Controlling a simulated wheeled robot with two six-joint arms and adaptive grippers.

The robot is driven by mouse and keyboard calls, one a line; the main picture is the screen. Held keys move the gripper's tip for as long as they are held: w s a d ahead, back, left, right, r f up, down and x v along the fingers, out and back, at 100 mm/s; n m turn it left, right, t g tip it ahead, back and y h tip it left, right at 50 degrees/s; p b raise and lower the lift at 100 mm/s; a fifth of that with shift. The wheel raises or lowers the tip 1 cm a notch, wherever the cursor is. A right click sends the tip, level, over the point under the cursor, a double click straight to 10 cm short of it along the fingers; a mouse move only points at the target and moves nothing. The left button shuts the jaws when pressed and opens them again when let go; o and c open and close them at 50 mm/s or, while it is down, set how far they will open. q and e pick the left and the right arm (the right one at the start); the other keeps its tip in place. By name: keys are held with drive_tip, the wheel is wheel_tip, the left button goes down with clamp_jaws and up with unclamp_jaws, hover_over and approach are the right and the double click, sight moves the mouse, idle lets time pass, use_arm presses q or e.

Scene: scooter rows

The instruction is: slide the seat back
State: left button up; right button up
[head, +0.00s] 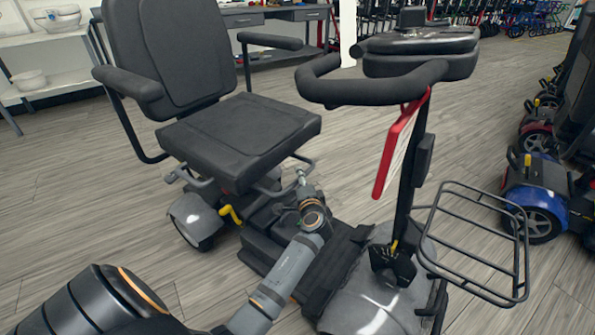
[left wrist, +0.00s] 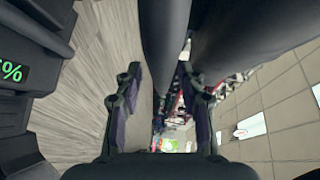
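The scooter's black padded seat (head: 240,135) has a tall backrest (head: 172,50) and two armrests. It sits above the grey-and-black scooter base, behind the tiller. A thin metal bar (head: 302,163) shows at the seat's front right underside, and a grey lever (head: 190,178) at its left underside. My left gripper (head: 301,182) is low in front of the seat, close to the bar; contact cannot be told. In the left wrist view its fingers (left wrist: 163,95) are spread apart, with dark rounded shapes beyond them. My right gripper is not in view.
The tiller handlebar (head: 375,85), red-edged panel (head: 400,145) and wire basket (head: 475,245) stand right of my left arm. A yellow lever (head: 232,214) is low under the seat. A blue scooter (head: 535,200) stands at right. Wooden floor is clear at left.

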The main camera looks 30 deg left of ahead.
use_arm(q)
drive_tip(key=shift+w+a, duration=0.15)
drive_tip(key=shift+w, duration=0.05)
drive_tip(key=shift+s+r, duration=0.1)
drive_tip(key=shift+r, duration=0.05)
drive_tip(key=shift+c, duration=0.5)
clamp_jaws()
drive_tip(key=shift+a, duration=0.15)
drive_tip(key=a+p, duration=0.2)
drive_tip(key=a, duration=0.8)
drive_tip(key=shift+w, duration=0.2)
